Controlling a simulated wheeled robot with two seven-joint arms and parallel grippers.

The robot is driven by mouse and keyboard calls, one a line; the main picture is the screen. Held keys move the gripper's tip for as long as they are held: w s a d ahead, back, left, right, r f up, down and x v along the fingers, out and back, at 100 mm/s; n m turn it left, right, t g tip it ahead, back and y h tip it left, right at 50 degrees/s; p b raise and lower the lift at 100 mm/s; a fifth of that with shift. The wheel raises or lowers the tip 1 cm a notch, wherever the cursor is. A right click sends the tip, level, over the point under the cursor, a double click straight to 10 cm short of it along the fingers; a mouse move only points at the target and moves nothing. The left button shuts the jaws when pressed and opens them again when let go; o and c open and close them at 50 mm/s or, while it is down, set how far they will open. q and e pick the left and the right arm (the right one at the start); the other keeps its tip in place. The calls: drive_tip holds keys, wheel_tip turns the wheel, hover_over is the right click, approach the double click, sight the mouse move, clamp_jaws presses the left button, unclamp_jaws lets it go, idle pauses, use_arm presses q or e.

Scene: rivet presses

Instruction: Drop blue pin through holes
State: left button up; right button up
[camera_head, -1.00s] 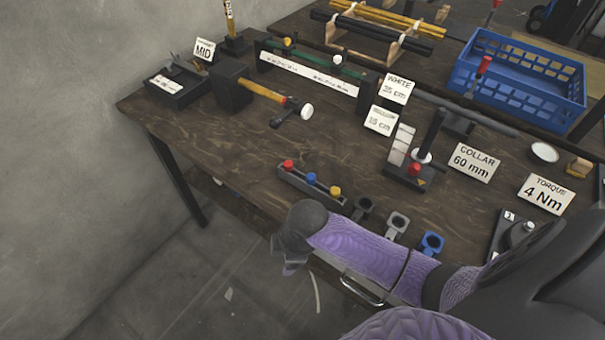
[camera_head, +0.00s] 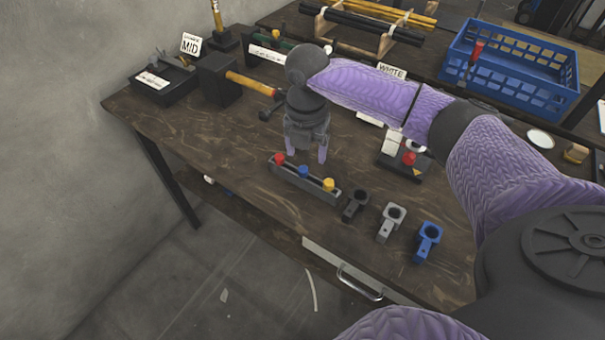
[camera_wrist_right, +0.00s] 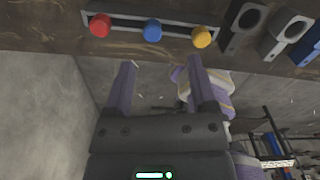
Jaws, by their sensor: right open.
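The blue pin (camera_head: 303,171) stands in a dark holder (camera_head: 325,194) between the red pin (camera_head: 279,159) and the yellow pin (camera_head: 328,185). Only its round head shows clearly. In the right wrist view, the blue pin (camera_wrist_right: 152,30) is at the top, beyond the fingertips. My right gripper (camera_head: 306,155) is open and empty, just behind and above the holder, fingers pointing down; it also shows in the right wrist view (camera_wrist_right: 158,68). Black, grey and blue parts with ring-shaped holes (camera_head: 355,205) (camera_head: 391,220) (camera_head: 428,240) stand right of the holder. My left gripper is not in view.
A blue crate (camera_head: 515,75) stands at the back right. My right arm covers the middle of the table. The left front of the wooden table (camera_head: 190,135) is clear.

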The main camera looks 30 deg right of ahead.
sight(303, 169)
drive_tip(key=f, duration=0.1)
drive_tip(key=f+b, duration=0.1)
drive_tip(key=f, duration=0.1)
drive_tip(key=w+f+b, duration=0.1)
drive_tip(key=f, duration=0.1)
drive_tip(key=shift+a+f, duration=0.1)
drive_tip(key=shift+f+b, duration=0.3)
drive_tip(key=shift+f, duration=0.05)
drive_tip(key=shift+r, duration=0.15)
clamp_jaws()
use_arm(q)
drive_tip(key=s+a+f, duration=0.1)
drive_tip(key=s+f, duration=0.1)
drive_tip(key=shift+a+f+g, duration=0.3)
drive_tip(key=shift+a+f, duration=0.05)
